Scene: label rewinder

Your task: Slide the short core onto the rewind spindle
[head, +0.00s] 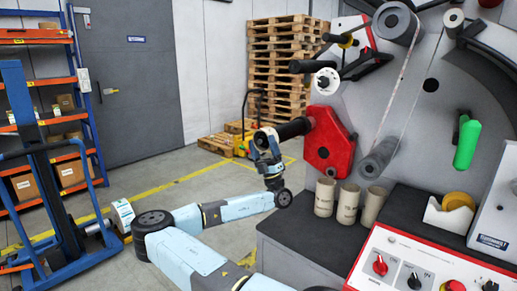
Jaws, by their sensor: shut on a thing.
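My gripper (264,136) is at the free left end of a thick black spindle (293,129), which sticks out from a red housing (328,143) on the machine's grey front. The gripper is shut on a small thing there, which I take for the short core. My gripper hides most of it, and I cannot tell whether it is around the spindle or only in front of its tip. Several brown cardboard cores stand upright on the black bench top below the housing: a left one (324,197), a middle one (347,204) and a right one (372,207).
Above the red housing, a black shaft (307,66) and a white disc (326,81) stick out. A grey roller (379,159) and a green handle (467,143) are to the right. A red-edged control panel (425,268) is in front. Open floor lies left of the machine.

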